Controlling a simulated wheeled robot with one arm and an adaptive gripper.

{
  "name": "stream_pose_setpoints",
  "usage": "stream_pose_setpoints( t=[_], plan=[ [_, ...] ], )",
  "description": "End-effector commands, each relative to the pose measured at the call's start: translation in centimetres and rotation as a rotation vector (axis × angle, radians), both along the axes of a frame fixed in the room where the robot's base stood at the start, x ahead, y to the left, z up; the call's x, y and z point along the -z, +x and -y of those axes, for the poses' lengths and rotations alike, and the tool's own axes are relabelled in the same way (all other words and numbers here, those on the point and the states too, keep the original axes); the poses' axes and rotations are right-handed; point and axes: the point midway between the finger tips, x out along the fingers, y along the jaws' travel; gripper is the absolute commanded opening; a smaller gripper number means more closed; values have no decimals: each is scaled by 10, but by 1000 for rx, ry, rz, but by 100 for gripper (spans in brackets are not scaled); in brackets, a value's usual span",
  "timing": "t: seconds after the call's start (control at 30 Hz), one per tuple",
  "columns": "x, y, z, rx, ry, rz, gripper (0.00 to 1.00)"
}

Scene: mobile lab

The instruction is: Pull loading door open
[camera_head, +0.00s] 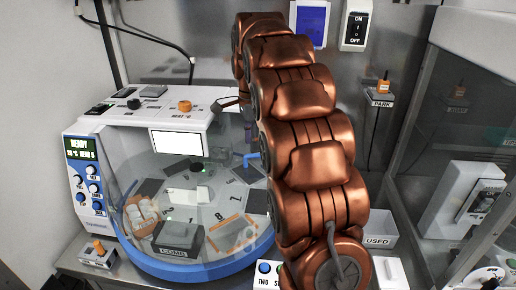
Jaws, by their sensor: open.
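A white lab machine (135,118) stands at the left, with a clear round cover (165,165) over a numbered deck. I take this cover to be the loading door, but no label shows it. It looks closed above a thick blue rim (190,268). A blue bent bar (258,158) shows just left of my arm, and a thin blue bar (127,193) is at the cover's left edge. My copper arm hides the machine's right side. My gripper (236,114) shows only as dark parts beside the arm, above the blue bent bar. It is open; contact with anything cannot be told.
A COMB block (178,240) and a tray of white round items (141,214) are under the cover. A USED bin (378,232) is right of my arm. A glass-fronted cabinet (450,150) fills the right. A PARK holder (379,95) is on the back wall.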

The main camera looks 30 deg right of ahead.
Motion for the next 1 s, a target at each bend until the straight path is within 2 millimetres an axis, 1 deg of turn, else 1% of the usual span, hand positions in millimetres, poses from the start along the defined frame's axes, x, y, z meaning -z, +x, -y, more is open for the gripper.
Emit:
stream_pose_setpoints(
  t=[0.03, 0.1, 0.2, 0.3, 0.47, 0.57, 0.77, 1.0],
  plan=[
    [-2, 10, 11, 54, -2, 7, 41],
    [-3, 18, 22, 124, -3, 12, 41],
    [-4, 27, 33, 199, -4, 18, 41],
    [-4, 32, 40, 247, -4, 22, 41],
    [-3, 35, 44, 275, -4, 26, 41],
    [2, 35, 44, 276, -4, 25, 41],
    [17, 35, 44, 275, -3, 24, 41],
    [43, 36, 45, 275, -4, 23, 41]
  ],
)
